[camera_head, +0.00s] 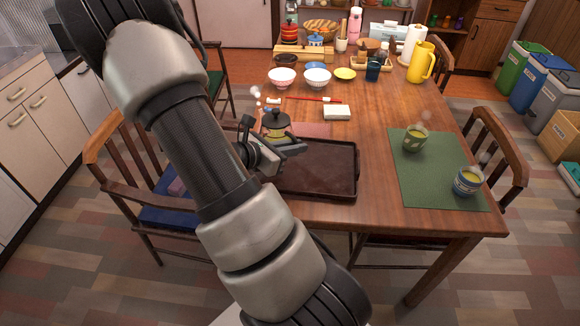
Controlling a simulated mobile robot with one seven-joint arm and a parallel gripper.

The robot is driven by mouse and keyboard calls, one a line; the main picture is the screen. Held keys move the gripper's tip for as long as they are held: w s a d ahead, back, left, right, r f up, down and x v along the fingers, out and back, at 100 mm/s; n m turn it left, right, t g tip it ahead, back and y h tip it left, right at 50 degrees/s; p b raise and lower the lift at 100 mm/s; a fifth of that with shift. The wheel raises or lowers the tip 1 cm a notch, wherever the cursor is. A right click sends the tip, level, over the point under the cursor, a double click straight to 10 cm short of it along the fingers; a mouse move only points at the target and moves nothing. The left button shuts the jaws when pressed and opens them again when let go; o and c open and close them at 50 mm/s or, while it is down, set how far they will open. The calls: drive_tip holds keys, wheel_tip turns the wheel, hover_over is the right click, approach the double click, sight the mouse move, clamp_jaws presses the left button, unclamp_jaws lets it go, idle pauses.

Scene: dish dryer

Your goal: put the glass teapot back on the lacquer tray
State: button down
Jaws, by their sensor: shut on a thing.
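The glass teapot (277,131) has a dark lid and a yellowish body. It looks upright, just beyond my gripper (290,147), whose jaws are shut on it. The arm and jaws hide its lower part and my grip on it. The dark brown lacquer tray (335,181) lies at the near edge of the table, and its left part is hidden by my arm.
A green mat (408,175) at the right holds a green cup (414,139) and a blue patterned cup (467,182). A white block-like item (337,112) and several bowls stand farther back. Bare wood lies between the tray and green mat. Chairs flank the table.

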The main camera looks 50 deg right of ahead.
drive_tip(key=shift+f+b, duration=0.8)
drive_tip(key=shift+f, duration=2.5)
drive_tip(key=shift+f, duration=0.25)
drive_tip(key=c, duration=1.9)
unclamp_jaws()
drive_tip(key=shift+o, duration=0.2)
drive_tip(key=shift+r, duration=0.1)
